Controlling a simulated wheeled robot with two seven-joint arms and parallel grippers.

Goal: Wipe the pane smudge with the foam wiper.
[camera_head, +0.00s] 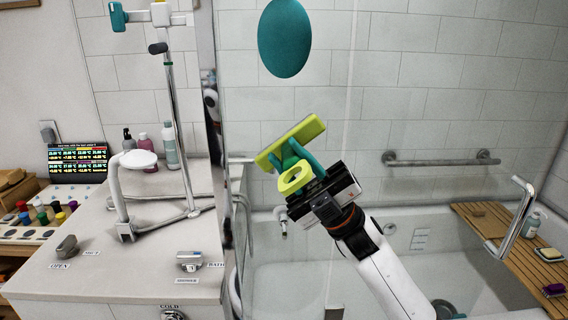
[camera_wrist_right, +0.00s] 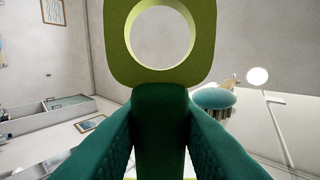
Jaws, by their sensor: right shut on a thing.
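The pane smudge (camera_head: 285,38) is a large teal oval at the top middle of the head view, on the clear glass pane (camera_head: 285,100). The foam wiper (camera_head: 302,138) has a yellow-green bar and a yellow-green end with a round hole. My right gripper (camera_head: 291,162) is shut on the wiper and holds it tilted, below the smudge and apart from it in the picture. In the right wrist view, my gripper's teal fingers (camera_wrist_right: 160,115) close on the dark green stem below the wiper's holed end (camera_wrist_right: 117,48). My left gripper is not in view.
A grab bar (camera_head: 440,161) is on the tiled wall.

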